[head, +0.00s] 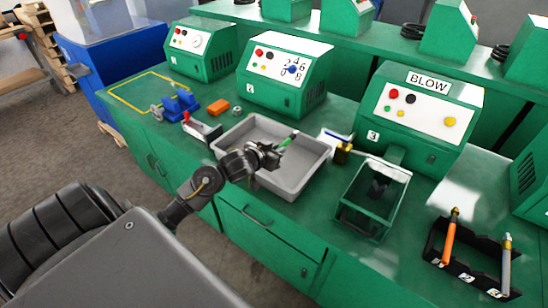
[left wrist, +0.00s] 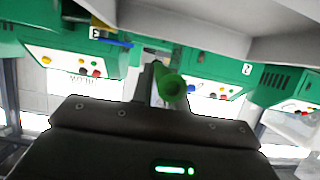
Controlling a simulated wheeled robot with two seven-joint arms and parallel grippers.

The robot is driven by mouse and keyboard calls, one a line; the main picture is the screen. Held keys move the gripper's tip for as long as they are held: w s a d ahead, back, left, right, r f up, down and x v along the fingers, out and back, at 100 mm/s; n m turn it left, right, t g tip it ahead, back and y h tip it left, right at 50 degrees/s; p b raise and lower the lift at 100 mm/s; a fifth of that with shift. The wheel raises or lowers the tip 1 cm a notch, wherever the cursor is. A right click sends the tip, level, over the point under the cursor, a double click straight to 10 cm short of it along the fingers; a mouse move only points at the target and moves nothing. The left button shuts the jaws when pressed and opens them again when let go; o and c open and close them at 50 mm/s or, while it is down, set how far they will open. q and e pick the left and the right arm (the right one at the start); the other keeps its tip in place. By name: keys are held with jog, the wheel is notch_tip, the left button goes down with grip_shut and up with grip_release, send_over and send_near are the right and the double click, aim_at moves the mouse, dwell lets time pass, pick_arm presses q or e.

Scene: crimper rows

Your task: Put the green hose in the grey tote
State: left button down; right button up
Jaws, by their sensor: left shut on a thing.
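The grey tote (head: 307,162) is an open shallow tray on the green bench, in the middle of the head view. My left gripper (head: 278,149) is over the tote's opening, shut on the green hose (head: 289,139). The hose sticks out beyond the fingers, and its round open end (left wrist: 173,88) faces the camera in the left wrist view. I cannot tell how far the hose is above the tote floor. My right gripper is not in view.
A red-and-grey tool (head: 203,129), blue parts (head: 180,105) and an orange block (head: 218,107) lie left of the tote. A black rack (head: 462,262) holds an orange-handled tool. Green machines (head: 285,78) line the back.

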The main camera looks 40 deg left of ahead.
pick_arm(q)
jog(key=shift+a+f, duration=0.35)
jog(key=f, duration=0.3)
jog(key=shift+w+a+f, duration=0.15)
jog(key=shift+a+f, duration=0.2)
jog(key=shift+f, duration=0.1)
jog(key=shift+f, duration=0.55)
jog(key=c, duration=1.4)
grip_release()
jog(key=shift+o, duration=0.2)
jog(key=shift+r, duration=0.1)
